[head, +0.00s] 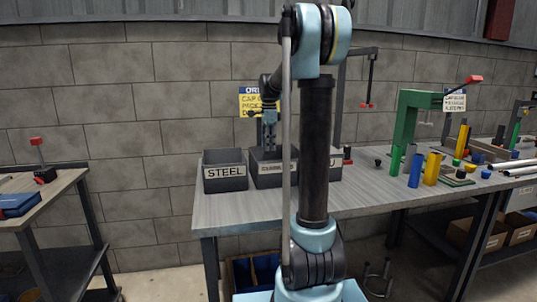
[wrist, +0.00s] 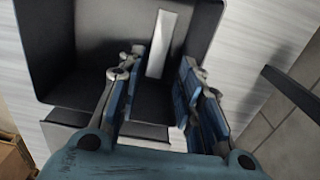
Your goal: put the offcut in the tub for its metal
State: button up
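The offcut (wrist: 162,43) is a flat, pale silver strip. In the wrist view it lies inside a dark tub (wrist: 95,100), in the gap between my fingers and apart from both. My gripper (wrist: 152,88) is open and empty, its fingers reaching into the tub. In the head view my gripper (head: 268,140) is over the middle tub (head: 272,181), whose label is too small to read surely. The tub marked STEEL (head: 226,184) stands to its left. A third tub (head: 335,172) is mostly hidden behind my arm. The offcut cannot be seen in the head view.
The tubs stand at the left end of a grey workbench (head: 370,193). A green stand (head: 405,120), a blue cylinder (head: 416,170) and a yellow cylinder (head: 432,168) stand to the right. A separate table (head: 60,185) is at the far left, with a floor gap between.

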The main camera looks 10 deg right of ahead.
notch_tip(320, 180, up, 8)
jog(key=shift+r, duration=0.15)
dwell(0.5)
